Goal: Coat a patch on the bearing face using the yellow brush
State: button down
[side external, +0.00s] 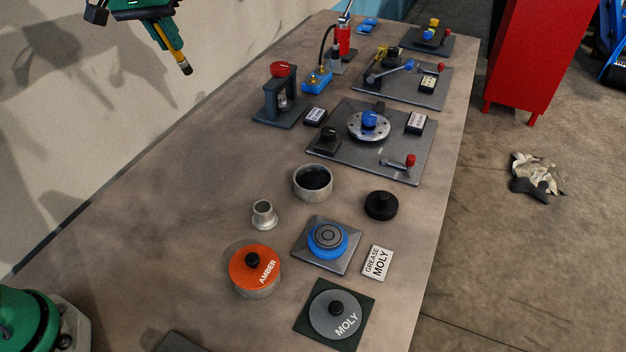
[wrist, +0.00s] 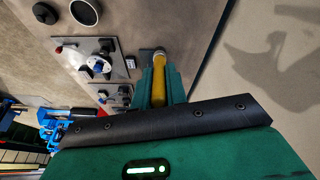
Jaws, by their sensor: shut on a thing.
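My gripper (side external: 167,40) is at the upper left of the side view, high above the table. It is shut on the yellow brush (side external: 178,58), which points down and right with a dark tip. In the wrist view the brush's yellow handle (wrist: 159,82) sits between my green fingers (wrist: 158,92). A round blue piece with grey rings on top (side external: 327,236), perhaps the bearing face, sits on a square grey plate (side external: 307,257). A card reading GREASE MOLY (side external: 377,263) lies beside it. An orange-lidded AMBER tin (side external: 250,270) and a grey MOLY lid (side external: 325,312) are nearby.
An open pot with dark contents (side external: 299,190), a black lid (side external: 381,207) and a small flared metal cup (side external: 264,216) stand mid-table. Behind are plates with knobs and levers, including a disc fixture (side external: 383,131), and a red-knobbed press (side external: 281,95). The table's left side is largely clear.

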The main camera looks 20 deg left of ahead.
jog(key=s+d+f+m+h, duration=0.15)
jog(key=d+f, duration=0.25)
jog(key=d, duration=0.5)
jog(key=d+f+m, duration=0.3)
jog(key=d+f, duration=0.1)
jog(key=d, duration=0.6)
jog(key=s+d+f+m, duration=0.1)
jog(key=s+d+f, duration=0.15)
jog(key=d, duration=0.25)
jog(key=s+d+f+m+g+h, duration=0.1)
jog(key=s+d+f+m, duration=0.1)
jog(key=s+d, duration=0.25)
jog(key=s+d+f+m, duration=0.1)
jog(key=s+d+f, duration=0.15)
jog(key=d, duration=0.35)
jog(key=shift+f, duration=4.05)
jog(key=shift+w+a+f, duration=0.1)
jog(key=shift+w+a, duration=0.05)
jog(key=shift+w, duration=1.4)
jog(key=shift+w+a, duration=0.1)
jog(key=shift+w, duration=1.45)
jog(key=shift+s+a, duration=0.25)
jog(key=shift+s, duration=0.35)
jog(key=shift+s+a, duration=0.25)
jog(key=shift+s, duration=0.35)
jog(key=shift+w, duration=1.55)
jog(key=s+f, duration=0.2)
jog(key=s, duration=0.5)
notch_tip(320, 180, up, 10)
jog(key=shift+w, duration=0.2)
